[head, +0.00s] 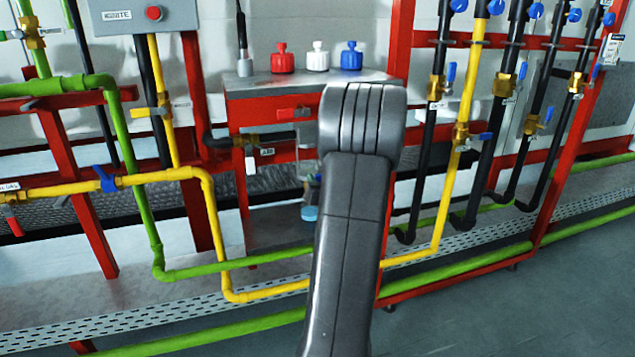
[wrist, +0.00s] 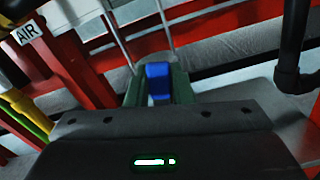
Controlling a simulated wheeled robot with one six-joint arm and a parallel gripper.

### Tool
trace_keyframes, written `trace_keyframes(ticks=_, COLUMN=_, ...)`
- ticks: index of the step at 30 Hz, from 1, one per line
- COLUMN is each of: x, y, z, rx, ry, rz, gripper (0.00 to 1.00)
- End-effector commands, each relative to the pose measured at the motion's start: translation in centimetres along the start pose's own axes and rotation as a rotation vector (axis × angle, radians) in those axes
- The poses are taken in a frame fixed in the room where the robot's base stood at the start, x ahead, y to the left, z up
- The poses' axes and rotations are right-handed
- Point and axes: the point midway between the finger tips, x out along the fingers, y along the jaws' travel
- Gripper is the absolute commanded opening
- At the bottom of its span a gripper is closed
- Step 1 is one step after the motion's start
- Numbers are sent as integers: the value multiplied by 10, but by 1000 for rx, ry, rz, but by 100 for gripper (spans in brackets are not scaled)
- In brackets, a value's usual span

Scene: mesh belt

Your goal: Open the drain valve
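No readable label marks a drain valve, so I cannot tell which valve it is. In the head view my gripper is hidden behind my grey arm at the centre. In the wrist view my gripper (wrist: 159,84) shows two dark green fingers with a blue piece (wrist: 158,80) between them. The blue piece looks like a handle or cap. I cannot tell whether the fingers press on it. A small blue object (head: 310,213) shows lower down.
Yellow and green pipes (head: 205,200) run at the left. Black pipes with blue-handled valves (head: 505,85) stand at the right. Red, white and blue knobs (head: 317,58) top the cabinet. An AIR label (wrist: 27,32) and a black pipe (wrist: 293,60) flank my gripper.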

Motion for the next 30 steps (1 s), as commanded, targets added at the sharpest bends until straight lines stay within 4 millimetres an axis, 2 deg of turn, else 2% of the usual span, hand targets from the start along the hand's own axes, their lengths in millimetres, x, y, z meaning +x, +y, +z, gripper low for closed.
trace_keyframes(ticks=1, x=0, y=0, z=0, rx=0, ry=0, rz=0, gripper=10)
trace_keyframes(ticks=3, x=0, y=0, z=0, rx=0, ry=0, rz=0, gripper=0)
trace_keyframes(ticks=8, x=0, y=0, z=-2, rx=-17, ry=0, rz=0, gripper=0)
trace_keyframes(ticks=20, x=0, y=10, z=-4, rx=-249, ry=0, rz=0, gripper=0)
trace_keyframes(ticks=30, x=0, y=11, z=-2, rx=-267, ry=2, rz=0, gripper=0)
